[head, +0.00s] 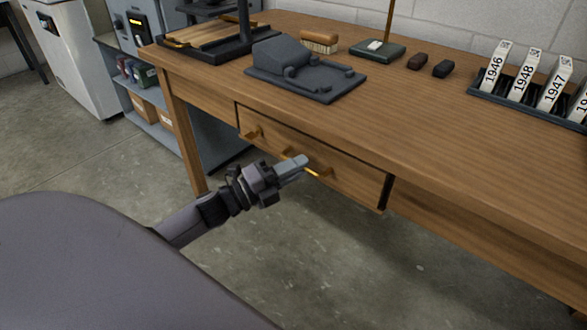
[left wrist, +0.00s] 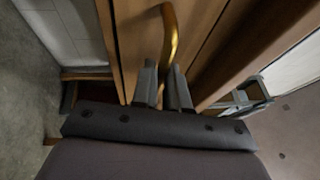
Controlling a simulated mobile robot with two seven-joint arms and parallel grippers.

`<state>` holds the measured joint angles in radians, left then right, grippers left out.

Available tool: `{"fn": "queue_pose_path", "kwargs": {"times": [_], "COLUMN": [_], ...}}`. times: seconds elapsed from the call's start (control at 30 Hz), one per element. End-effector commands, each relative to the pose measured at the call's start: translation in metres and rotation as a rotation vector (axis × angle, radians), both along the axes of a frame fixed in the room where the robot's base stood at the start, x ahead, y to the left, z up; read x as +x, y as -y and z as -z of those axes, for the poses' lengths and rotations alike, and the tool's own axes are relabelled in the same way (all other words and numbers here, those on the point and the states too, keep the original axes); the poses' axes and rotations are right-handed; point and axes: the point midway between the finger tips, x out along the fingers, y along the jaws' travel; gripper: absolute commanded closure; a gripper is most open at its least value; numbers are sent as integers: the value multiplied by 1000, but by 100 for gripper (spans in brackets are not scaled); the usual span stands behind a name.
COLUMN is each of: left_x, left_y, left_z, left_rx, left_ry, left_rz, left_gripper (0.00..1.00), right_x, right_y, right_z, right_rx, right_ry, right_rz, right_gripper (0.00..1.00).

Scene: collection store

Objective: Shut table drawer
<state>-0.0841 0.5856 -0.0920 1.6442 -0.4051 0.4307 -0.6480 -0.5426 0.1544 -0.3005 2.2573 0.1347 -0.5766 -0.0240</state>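The wooden table drawer (head: 345,178) sits under the front of the wooden table (head: 440,130). A dark gap shows at its right end, and its front seems to stand slightly out from the table frame. A brass handle (head: 320,173) runs along the drawer front. My left gripper (head: 298,162) is at the middle of this handle. In the left wrist view, the brass handle (left wrist: 172,30) runs down between the two close-set fingertips of the left gripper (left wrist: 162,72), which look shut on it. My right gripper is not in view.
On the table stand a dark grey device (head: 310,75), a brush (head: 319,41), two small dark blocks and a rack of year labels (head: 520,105). A grey shelf unit (head: 150,112) is left of the table. The floor before the drawer is clear.

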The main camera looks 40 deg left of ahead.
Motion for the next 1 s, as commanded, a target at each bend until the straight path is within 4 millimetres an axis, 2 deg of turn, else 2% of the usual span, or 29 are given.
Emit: {"fn": "queue_pose_path", "kwargs": {"times": [0.03,0.07,0.43,0.8,1.0], "left_x": [1,1,-3,-44,-59], "left_y": [-1,-1,-2,-23,-31], "left_z": [-1,-1,0,8,10], "left_rx": [-1,-1,0,-2,0], "left_ry": [2,2,0,-2,2], "left_rz": [-4,-3,-1,-2,-1], "left_gripper": [69,64,64,64,64], "right_x": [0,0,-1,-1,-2], "right_y": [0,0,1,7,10], "right_z": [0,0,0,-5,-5], "right_rx": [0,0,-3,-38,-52], "right_ry": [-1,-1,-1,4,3], "right_rz": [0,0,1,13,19], "right_gripper": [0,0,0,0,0]}}
